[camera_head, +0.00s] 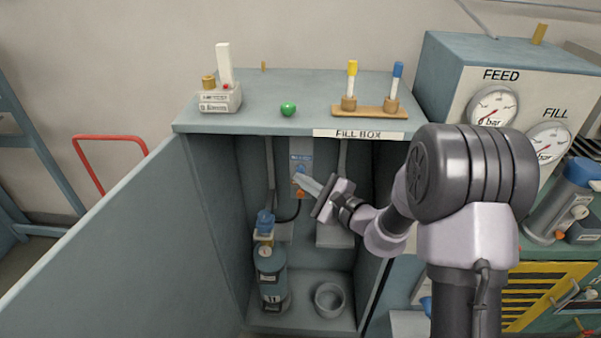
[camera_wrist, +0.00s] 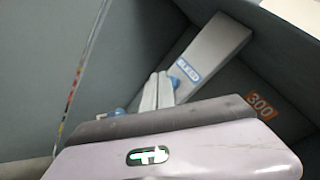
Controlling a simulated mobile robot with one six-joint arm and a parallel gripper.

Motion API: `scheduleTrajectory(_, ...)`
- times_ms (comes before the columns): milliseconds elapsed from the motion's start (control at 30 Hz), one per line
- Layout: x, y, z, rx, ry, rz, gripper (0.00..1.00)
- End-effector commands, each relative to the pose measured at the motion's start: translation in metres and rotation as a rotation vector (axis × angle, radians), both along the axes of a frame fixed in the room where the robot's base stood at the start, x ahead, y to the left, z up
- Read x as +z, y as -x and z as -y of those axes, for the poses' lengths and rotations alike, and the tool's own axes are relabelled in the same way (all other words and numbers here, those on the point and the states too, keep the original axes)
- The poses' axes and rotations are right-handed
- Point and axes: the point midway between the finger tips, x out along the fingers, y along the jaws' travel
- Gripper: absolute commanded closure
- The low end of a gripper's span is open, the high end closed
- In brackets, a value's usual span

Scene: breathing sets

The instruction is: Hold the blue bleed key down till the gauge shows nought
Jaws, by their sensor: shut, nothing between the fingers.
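The blue bleed key (camera_head: 302,168) is on a pale upright plate (camera_head: 301,148) with a blue label, inside the open fill box. In the wrist view the key (camera_wrist: 174,82) shows just beside my fingertips, below the BLEED label (camera_wrist: 188,70). My gripper (camera_head: 297,178) is shut and empty, its fingertips at or very near the key. I cannot tell whether they touch it or whether it is pressed. The FEED gauge (camera_head: 493,107) and FILL gauge (camera_head: 549,143) face out at the right; their needles are too small to read surely.
A grey-blue cylinder (camera_head: 271,280) with a blue top stands in the box beside a round grey cup (camera_head: 330,299). The open door (camera_head: 120,255) bounds the left. On the box top (camera_head: 310,90) are a green ball (camera_head: 288,109) and a wooden rack (camera_head: 369,111).

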Motion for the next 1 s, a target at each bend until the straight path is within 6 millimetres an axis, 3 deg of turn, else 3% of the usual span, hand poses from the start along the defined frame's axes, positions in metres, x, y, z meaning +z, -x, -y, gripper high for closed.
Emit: scheduleTrajectory(1000,0.0003,-0.0088,0.0003,0.000,0.000,0.000,1.00)
